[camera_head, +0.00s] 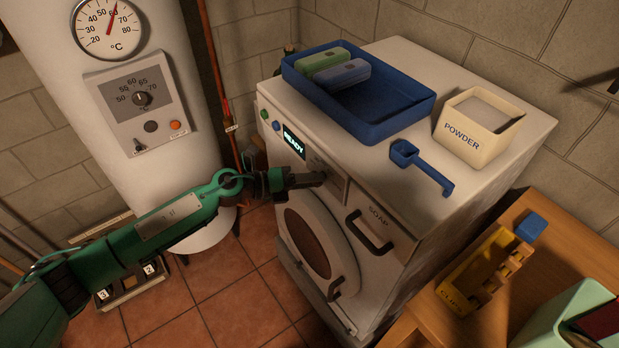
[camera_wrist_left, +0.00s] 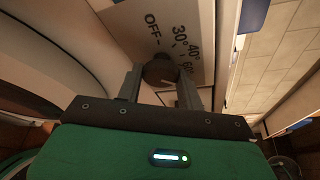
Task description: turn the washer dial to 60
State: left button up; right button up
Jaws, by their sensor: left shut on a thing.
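The white washer (camera_head: 385,215) stands against the wall, with a lit display (camera_head: 294,141) that reads READY. My left gripper (camera_head: 308,180) reaches its front panel from the left and covers most of the dial in the head view. In the left wrist view the dark round dial (camera_wrist_left: 159,68) sits between the two fingers of my left gripper (camera_wrist_left: 161,88), which is shut on it. The dial's scale (camera_wrist_left: 178,38) shows OFF, 30°, 40° and a partly hidden 60. I cannot tell which mark the dial points to. My right gripper is not in view.
A blue tray (camera_head: 400,128) with green and blue items, a powder box (camera_head: 470,142) and a blue scoop (camera_head: 425,167) are on the washer top. The soap drawer handle (camera_head: 368,232) and round door (camera_head: 310,243) are near my gripper. A white boiler (camera_head: 150,60) stands left.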

pick_arm(q)
jog(key=shift+s+f, duration=0.1)
jog(key=shift+f, duration=0.05)
jog(key=o, duration=1)
jog(key=b+v, duration=0.4)
jog(key=v, duration=0.9)
jog(key=shift+a+r+b, duration=0.25)
jog(key=shift+a+b, duration=0.05)
jog(key=shift+a, duration=0.1)
